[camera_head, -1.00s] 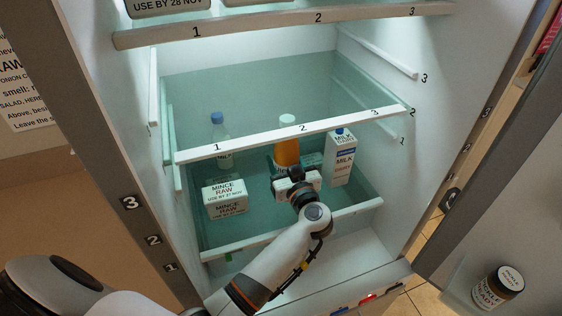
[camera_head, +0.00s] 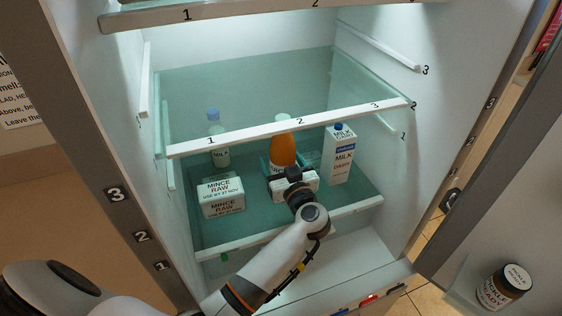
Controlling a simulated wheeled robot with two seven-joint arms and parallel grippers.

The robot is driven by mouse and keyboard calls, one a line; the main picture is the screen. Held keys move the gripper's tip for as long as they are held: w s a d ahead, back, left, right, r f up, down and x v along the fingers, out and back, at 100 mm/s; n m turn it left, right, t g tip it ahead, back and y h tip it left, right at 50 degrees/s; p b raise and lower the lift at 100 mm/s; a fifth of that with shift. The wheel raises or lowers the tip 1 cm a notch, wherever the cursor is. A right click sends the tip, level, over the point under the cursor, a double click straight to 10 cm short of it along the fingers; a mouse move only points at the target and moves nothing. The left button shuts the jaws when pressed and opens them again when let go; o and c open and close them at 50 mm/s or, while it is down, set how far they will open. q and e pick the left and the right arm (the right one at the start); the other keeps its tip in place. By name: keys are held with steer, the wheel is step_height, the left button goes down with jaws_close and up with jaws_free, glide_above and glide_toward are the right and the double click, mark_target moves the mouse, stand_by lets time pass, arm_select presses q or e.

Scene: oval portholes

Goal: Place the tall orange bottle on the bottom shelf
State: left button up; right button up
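The tall orange bottle (camera_head: 284,150) with a pale cap stands roughly upright inside the fridge. Its lower part is level with the bottom shelf's contents, and the front edge of the shelf marked 2 crosses it near the cap. My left gripper (camera_head: 284,168) is low in front of the bottle, with dark teal finger parts showing on either side of it. I cannot tell whether the fingers touch it. The bottle's base is hidden by the gripper. The bottom shelf (camera_head: 240,243) has a pale front edge. My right gripper is out of view.
Two stacked mince boxes (camera_head: 221,196) and a blue-capped bottle (camera_head: 217,140) stand left of the gripper. A milk carton (camera_head: 341,155) stands close on the right. The middle shelf edge (camera_head: 240,133) is above the gripper. A pickle jar (camera_head: 505,288) is in the open door.

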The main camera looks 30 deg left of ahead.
arm_select(q)
steer(key=shift+s+d+f, duration=0.1)
steer(key=shift+s+d, duration=0.05)
steer(key=shift+d, duration=0.1)
steer(key=b+v, duration=0.1)
steer(key=v, duration=1)
steer(key=shift+s+b, duration=0.2)
steer(key=shift+b, duration=0.2)
steer(key=shift+d, duration=0.1)
